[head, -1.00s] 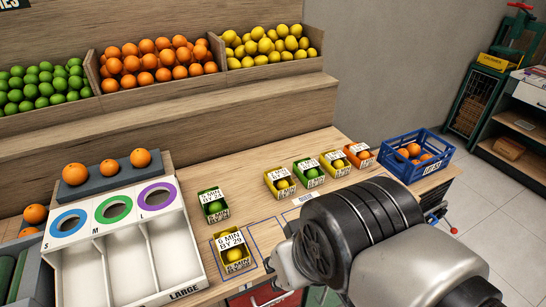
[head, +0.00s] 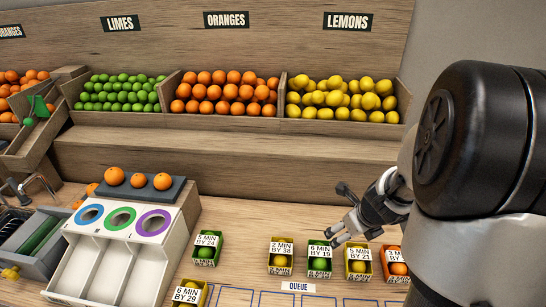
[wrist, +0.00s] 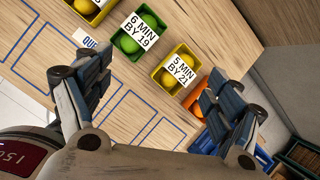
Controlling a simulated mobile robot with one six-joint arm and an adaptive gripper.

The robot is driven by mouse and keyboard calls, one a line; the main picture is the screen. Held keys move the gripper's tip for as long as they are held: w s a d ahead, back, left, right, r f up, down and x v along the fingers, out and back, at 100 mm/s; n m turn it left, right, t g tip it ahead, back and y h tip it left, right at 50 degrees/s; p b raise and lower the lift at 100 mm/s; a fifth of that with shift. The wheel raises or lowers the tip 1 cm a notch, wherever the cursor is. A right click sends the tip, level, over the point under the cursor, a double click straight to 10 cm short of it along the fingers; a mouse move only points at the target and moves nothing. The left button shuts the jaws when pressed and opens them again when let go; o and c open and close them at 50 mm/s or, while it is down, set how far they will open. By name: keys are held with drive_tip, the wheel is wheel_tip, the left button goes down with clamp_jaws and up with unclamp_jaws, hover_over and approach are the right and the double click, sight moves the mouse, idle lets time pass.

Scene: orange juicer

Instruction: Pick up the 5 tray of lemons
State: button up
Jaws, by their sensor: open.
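The yellow lemon tray marked "5 MIN BY 21" (head: 358,254) stands on the counter near the right end of the tray row. It also shows in the wrist view (wrist: 181,68), beyond and between my finger tips. My gripper (head: 339,210) is open and empty above and behind the row in the head view. In the wrist view its two fingers (wrist: 145,82) are spread wide and touch no tray.
A green lime tray marked "6 MIN BY 19" (head: 319,252) stands close on the left, an orange tray (head: 396,255) close on the right. A yellow "2 MIN BY 38" tray (head: 281,248) is farther left. The counter in front, with blue outlines and a "QUEUE" label (head: 295,286), is clear.

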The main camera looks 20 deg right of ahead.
drive_tip(key=s+d+f+m, duration=0.3)
drive_tip(key=d+f+m, duration=0.1)
drive_tip(key=d+m, duration=0.25)
drive_tip(key=g+b, duration=0.1)
drive_tip(key=b, duration=0.6)
approach(360, 255)
drive_tip(key=shift+h, duration=0.4)
drive_tip(key=x, duration=0.3)
drive_tip(key=a+x, duration=0.1)
drive_tip(key=shift+w+d+f, duration=0.15)
drive_tip(key=shift+w+f, duration=0.15)
drive_tip(key=shift+f, duration=0.15)
drive_tip(key=shift+w+d+f, duration=0.2)
drive_tip(key=shift+w+f, duration=0.05)
drive_tip(key=shift+f, duration=0.25)
drive_tip(key=b+x, duration=0.3)
drive_tip(key=x, duration=0.2)
drive_tip(key=shift+s+b, duration=0.2)
drive_tip(key=shift+b, duration=0.2)
drive_tip(key=shift+f, duration=0.25)
drive_tip(key=shift+c, duration=0.5)
drive_tip(key=c, duration=1.2)
